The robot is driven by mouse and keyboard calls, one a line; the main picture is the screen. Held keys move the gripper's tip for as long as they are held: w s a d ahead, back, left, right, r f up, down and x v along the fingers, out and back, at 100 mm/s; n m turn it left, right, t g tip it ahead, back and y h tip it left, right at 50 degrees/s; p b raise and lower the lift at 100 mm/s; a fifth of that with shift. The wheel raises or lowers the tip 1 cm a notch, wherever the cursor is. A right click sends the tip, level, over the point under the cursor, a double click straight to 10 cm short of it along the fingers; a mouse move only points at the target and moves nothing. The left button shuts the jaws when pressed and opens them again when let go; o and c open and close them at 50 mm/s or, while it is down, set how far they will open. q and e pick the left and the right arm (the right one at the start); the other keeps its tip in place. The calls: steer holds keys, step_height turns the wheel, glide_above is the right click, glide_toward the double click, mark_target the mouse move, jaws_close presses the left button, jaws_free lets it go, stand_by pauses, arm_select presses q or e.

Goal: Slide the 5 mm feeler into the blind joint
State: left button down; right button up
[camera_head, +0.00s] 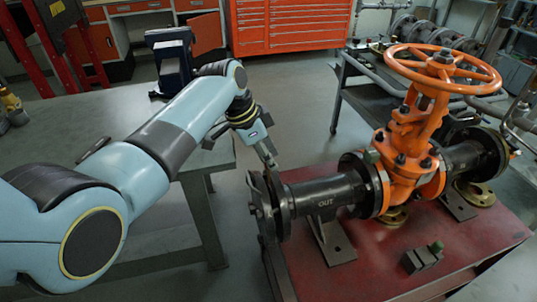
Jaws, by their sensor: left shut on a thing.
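The blind joint (277,203) is the dark flange pair at the left end of the black pipe (325,193) marked OUT. A thin disc stands at its outer side, with a narrow dark gap between the faces. My left gripper (268,160) points down at the top of this joint, its fingers shut. The thing between them, taken as the 5 mm feeler, is too small and dark to make out. I cannot tell whether its tip is in the gap or just above it. The orange gate valve (405,165) stands to the right on the same pipe. My right gripper is out of view.
The pipe rests on brackets on a red table (345,275). A small dark block with a green knob (424,258) sits at its front right. A grey bench (60,145) with a vise (172,60) stands at left. A red tool cabinet (285,25) is behind.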

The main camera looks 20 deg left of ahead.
mark_target(264, 163)
arm_select(q)
steer(key=shift+f+b, duration=1.45)
steer(key=shift+f, duration=0.9)
steer(key=c, duration=1)
jaws_free()
steer(key=shift+a+r, duration=0.1)
steer(key=shift+r, duration=0.15)
steer(key=v, duration=1.1)
steer(key=shift+r, duration=0.25)
steer(key=shift+s+a, duration=0.1)
steer(key=shift+s, duration=0.05)
